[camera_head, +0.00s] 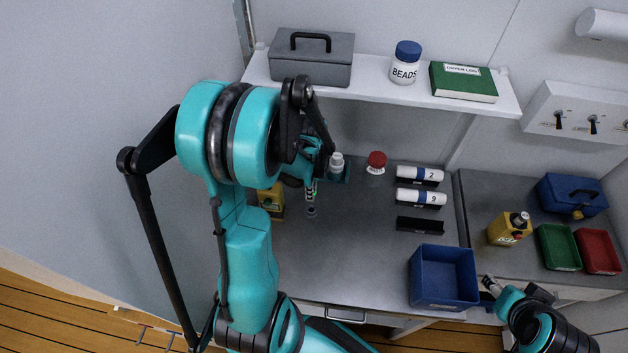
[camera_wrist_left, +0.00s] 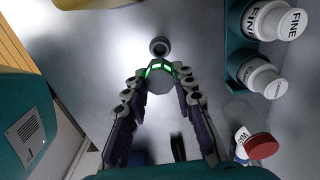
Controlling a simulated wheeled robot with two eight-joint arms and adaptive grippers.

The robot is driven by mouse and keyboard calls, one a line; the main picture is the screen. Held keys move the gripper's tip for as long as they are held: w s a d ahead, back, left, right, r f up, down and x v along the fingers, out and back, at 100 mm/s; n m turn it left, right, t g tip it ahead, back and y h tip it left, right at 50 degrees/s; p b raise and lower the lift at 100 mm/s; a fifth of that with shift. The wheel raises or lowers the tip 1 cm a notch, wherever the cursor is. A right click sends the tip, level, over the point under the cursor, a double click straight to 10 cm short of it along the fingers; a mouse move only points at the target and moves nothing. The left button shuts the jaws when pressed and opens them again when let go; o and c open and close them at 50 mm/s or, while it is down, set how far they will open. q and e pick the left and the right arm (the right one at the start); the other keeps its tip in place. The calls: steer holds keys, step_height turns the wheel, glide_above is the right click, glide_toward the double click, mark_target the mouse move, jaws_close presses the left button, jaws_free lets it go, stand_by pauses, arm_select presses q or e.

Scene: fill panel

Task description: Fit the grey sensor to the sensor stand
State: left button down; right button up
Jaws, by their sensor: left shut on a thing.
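The grey sensor (camera_wrist_left: 160,82), with green lit marks, sits between the fingertips of my left gripper (camera_wrist_left: 161,88), which is shut on it. In the head view my left gripper (camera_head: 312,178) is partly hidden by its own arm, with the green-lit sensor (camera_head: 311,192) below it. A small round grey upright, apparently the sensor stand (camera_head: 311,212), stands on the bench just beyond the sensor.
A teal rack (camera_wrist_left: 236,62) with white bottles and a red-capped jar (camera_head: 376,163) stand to the right. A yellow device (camera_head: 271,200) stands at left. White cylinders (camera_head: 420,197) and a blue bin (camera_head: 443,277) are farther right. The bench front is clear.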

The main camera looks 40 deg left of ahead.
arm_select(q)
steer(key=shift+s, duration=0.1)
step_height(320, 180, down, 6)
steer(key=b, duration=0.5)
steer(key=shift+r, duration=0.2)
steer(key=shift+b, duration=0.6)
stand_by(1.5)
steer(key=shift+f+b, duration=1.25)
steer(key=shift+f, duration=0.1)
steer(key=c, duration=1.2)
jaws_free()
steer(key=shift+o, duration=0.2)
steer(key=shift+r, duration=0.1)
